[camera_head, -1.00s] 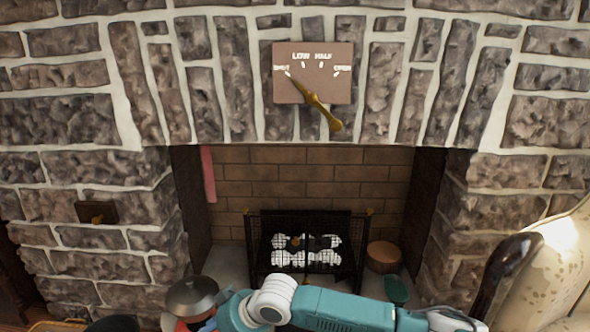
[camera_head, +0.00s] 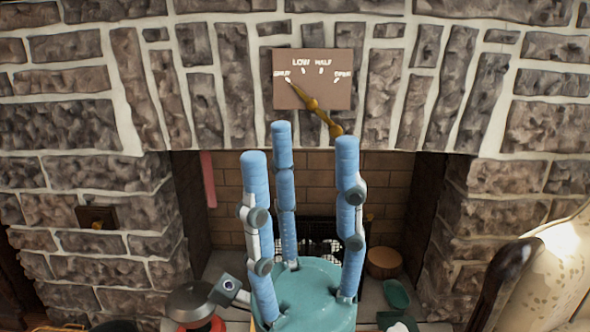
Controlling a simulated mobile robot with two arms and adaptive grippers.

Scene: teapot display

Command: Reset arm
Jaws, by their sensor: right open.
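My right gripper (camera_head: 300,150) stands upright in the lower middle of the head view. Its blue fingers are spread apart, open and empty, with the teal palm below them. A brass pointer (camera_head: 312,103) on the plate slants from upper left to lower right. The tip of the right-hand finger overlaps the pointer's lower end in the picture; I cannot tell whether they touch. My left gripper is not in view.
The stone fireplace wall (camera_head: 70,80) fills the background. A dark grate (camera_head: 318,228) in the hearth is partly hidden behind my fingers. A dark-lidded pot (camera_head: 192,300) is at lower left. A round wooden piece (camera_head: 384,262) and a patterned armchair (camera_head: 550,265) are to the right.

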